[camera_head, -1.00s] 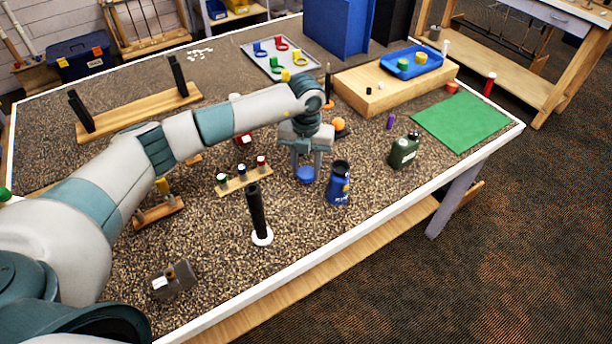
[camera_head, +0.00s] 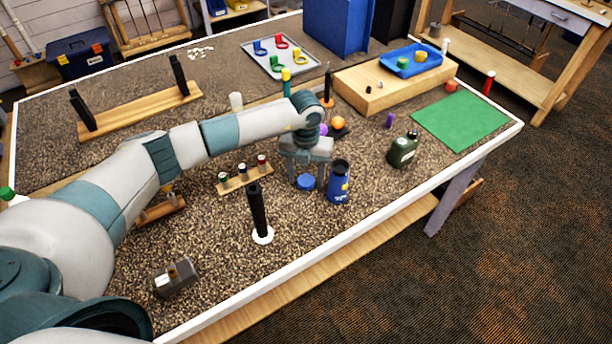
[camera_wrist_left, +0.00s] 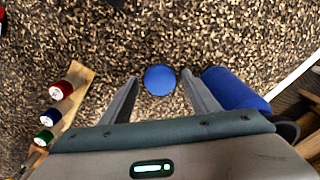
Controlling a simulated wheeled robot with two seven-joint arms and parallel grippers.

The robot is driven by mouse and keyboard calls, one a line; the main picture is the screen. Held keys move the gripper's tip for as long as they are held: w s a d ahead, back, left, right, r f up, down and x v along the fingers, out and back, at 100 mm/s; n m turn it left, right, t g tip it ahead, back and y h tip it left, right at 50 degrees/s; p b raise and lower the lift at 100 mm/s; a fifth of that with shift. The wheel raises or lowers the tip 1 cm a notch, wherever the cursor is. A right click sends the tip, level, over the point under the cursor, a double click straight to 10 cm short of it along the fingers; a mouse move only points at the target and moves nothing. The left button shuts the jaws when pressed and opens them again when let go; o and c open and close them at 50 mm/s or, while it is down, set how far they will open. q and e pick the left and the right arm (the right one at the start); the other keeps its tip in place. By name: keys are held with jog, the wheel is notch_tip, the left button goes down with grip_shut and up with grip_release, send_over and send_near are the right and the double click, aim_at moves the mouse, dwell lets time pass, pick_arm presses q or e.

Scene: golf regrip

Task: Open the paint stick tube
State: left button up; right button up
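Three small paint sticks with a red cap (camera_head: 262,160), a dark blue cap (camera_head: 242,167) and a green cap (camera_head: 222,177) stand in a wooden rack (camera_head: 250,178). They show at left in the left wrist view, red (camera_wrist_left: 61,90), blue (camera_wrist_left: 51,117) and green (camera_wrist_left: 43,138). A round blue cap-like piece (camera_head: 306,182) is low at the pebbled tabletop, between my left gripper's fingers (camera_head: 308,183). In the left wrist view, gaps show on both sides of the blue piece (camera_wrist_left: 160,79); the fingers are open. My right gripper is not in view.
A blue bottle (camera_head: 338,187) with a dark top stands close right of the left gripper. A green canister (camera_head: 403,150) is farther right. A black grip on a white base (camera_head: 262,236) stands in front. Bare tabletop lies toward the near edge.

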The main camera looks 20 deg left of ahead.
aim_at(306, 180)
pick_arm(q)
jog(key=shift+r, duration=0.1)
jog(key=shift+r, duration=0.4)
notch_tip(306, 180, up, 11)
jog(key=b, duration=0.5)
jog(key=shift+r, duration=0.2)
jog(key=shift+r, duration=0.1)
